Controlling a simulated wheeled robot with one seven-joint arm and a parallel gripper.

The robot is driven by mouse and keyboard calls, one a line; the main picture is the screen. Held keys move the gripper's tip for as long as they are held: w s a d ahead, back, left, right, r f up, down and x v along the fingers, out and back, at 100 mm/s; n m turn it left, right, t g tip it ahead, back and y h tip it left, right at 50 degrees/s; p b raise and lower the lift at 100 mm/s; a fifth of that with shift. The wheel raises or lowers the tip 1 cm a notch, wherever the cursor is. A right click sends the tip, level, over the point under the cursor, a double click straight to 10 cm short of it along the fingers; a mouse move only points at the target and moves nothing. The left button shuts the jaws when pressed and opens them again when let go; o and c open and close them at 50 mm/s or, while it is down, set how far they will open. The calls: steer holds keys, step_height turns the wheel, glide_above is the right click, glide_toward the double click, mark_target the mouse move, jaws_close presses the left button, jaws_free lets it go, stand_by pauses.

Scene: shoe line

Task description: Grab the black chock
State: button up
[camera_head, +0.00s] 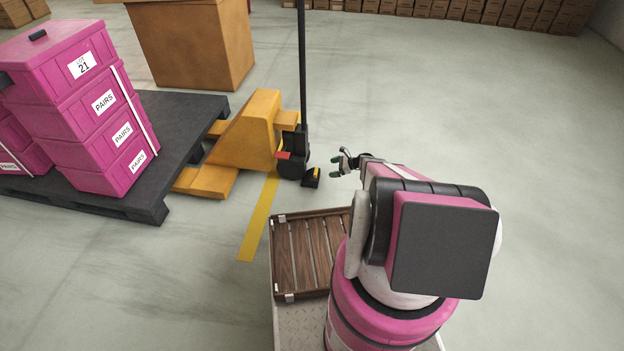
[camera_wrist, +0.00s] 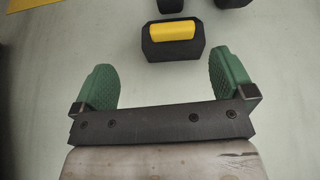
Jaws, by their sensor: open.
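The black chock (camera_head: 310,179) lies on the floor beside the wheel of the yellow pallet jack. It has a yellow bar on top, which shows clearly in the wrist view, where the chock (camera_wrist: 172,50) lies beyond the fingertips. My gripper (camera_head: 340,163) is just to the right of the chock in the head view. In the wrist view my gripper (camera_wrist: 166,75) has its two green fingers spread wide, with nothing between them. The chock sits ahead of the gap and roughly in line with it, apart from both fingers.
The pallet jack (camera_head: 247,135) stands left of the chock, its black wheel base (camera_head: 292,165) close by. Pink crates (camera_head: 105,115) stand on a dark pallet (camera_head: 135,205). A slatted wooden tray (camera_head: 308,250) lies in front. The floor to the right is clear.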

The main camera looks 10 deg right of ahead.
mark_target(316, 171)
steer(key=shift+m+t, duration=0.3)
steer(key=shift+m, duration=0.2)
steer(key=x, duration=0.7)
steer(key=w+d+f+x, duration=0.1)
steer(key=x, duration=0.3)
steer(key=shift+y, duration=0.3)
steer(key=c, duration=1.6)
